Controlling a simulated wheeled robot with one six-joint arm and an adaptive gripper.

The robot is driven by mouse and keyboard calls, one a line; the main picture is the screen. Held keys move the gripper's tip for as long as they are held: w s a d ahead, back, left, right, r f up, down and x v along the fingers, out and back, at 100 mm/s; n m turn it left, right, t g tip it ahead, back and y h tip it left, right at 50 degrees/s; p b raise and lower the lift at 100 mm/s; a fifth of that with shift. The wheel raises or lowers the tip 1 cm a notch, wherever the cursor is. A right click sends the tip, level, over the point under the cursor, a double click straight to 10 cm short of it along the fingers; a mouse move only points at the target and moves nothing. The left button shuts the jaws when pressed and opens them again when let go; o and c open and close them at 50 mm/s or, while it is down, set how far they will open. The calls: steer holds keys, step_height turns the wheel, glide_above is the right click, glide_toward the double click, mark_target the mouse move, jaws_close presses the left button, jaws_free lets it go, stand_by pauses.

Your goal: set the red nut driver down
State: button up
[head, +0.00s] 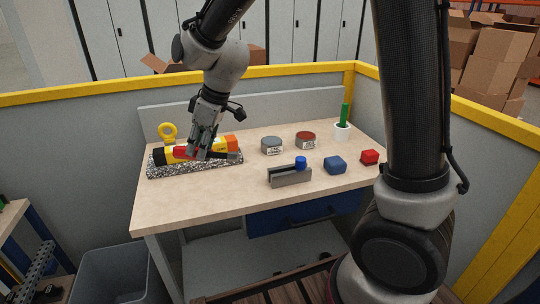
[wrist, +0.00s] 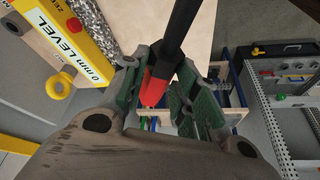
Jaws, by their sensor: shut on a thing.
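The red nut driver (head: 185,152) is held in my gripper (head: 202,146) at the left of the workbench, over or just in front of the yellow level. Its red handle and dark shaft lie roughly level. In the wrist view the nut driver (wrist: 154,90) runs between the green finger pads of my gripper (wrist: 163,88), with the black part pointing up in the picture. My gripper is shut on it. A speckled block (head: 168,171) lies just below and in front. I cannot tell whether the driver touches it.
The yellow level (wrist: 78,42) and a yellow ring (head: 167,131) are close by. The front left benchtop (head: 190,200) is clear.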

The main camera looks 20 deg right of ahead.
steer(key=shift+n, duration=0.5)
step_height(320, 180, down, 12)
steer(key=shift+s, duration=0.15)
steer(key=o, duration=1.1)
steer(key=shift+f, duration=0.15)
